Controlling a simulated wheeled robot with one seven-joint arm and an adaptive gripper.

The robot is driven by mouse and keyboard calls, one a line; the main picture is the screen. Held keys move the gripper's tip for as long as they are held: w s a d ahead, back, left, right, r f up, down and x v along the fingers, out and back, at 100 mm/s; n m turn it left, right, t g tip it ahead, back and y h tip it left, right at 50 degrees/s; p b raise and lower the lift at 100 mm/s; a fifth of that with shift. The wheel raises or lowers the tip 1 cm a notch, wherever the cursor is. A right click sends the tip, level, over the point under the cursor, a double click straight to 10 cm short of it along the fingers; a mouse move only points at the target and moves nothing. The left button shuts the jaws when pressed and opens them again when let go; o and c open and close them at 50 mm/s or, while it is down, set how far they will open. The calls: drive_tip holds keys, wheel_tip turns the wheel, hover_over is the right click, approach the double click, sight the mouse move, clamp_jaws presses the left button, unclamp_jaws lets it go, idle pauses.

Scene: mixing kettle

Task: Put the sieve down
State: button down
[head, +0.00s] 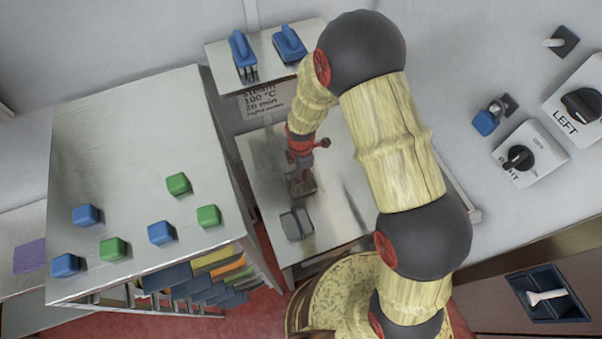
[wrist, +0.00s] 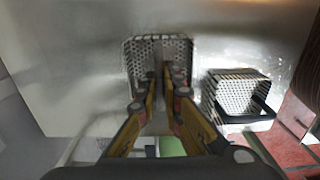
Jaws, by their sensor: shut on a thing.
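My gripper (wrist: 167,78) is shut on a perforated metal sieve (wrist: 143,50) in the wrist view. The fingers hide the sieve's middle and whatever part they grip. In the head view my gripper (head: 302,168) points down at the metal table (head: 340,205), with the held sieve (head: 303,188) small below it. The sieve is at or just above the tabletop; I cannot tell whether it touches. A second sieve (wrist: 238,92), box-shaped with a dark handle, stands apart to the right in the wrist view. In the head view this second sieve (head: 296,223) is nearer the table's front edge.
A metal cabinet (head: 120,130) with blue and green blocks stands at the left. A small shelf (head: 267,58) with two blue-handled tools is behind. A round gold-coloured surface (head: 340,290) lies in front. The LEFT (head: 580,103) and RIGHT (head: 519,157) knobs are at the right.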

drive_tip(key=shift+f, duration=0.2)
drive_tip(key=c, duration=2.4)
unclamp_jaws()
drive_tip(key=shift+f, duration=0.1)
drive_tip(key=o, duration=0.4)
drive_tip(key=shift+c, duration=0.2)
drive_tip(key=shift+o, duration=0.4)
